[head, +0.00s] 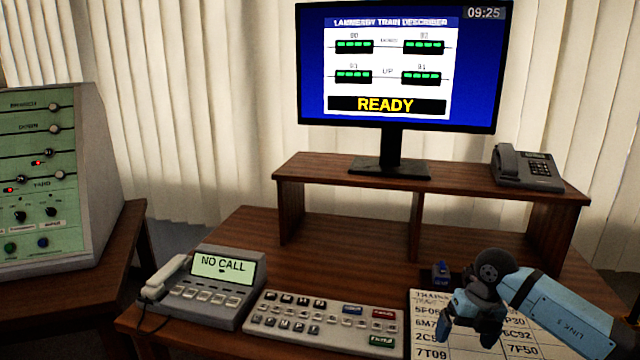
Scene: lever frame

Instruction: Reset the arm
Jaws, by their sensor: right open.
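My right arm (565,310) comes in from the right edge, with its blue link bent down over the desk. My right gripper (467,336) is open, points downward and has nothing visible between its fingers. It is in front of a printed sheet (432,352) headed with train numbers and hides part of it. I cannot tell how far above the sheet the fingertips are. My left gripper is not in view.
A button keyboard (325,322) and a phone console (215,290) reading "NO CALL" lie left of the gripper. A raised shelf (345,186) carries a monitor (400,65) reading "READY" and a desk phone (527,168). A green panel (40,180) stands left.

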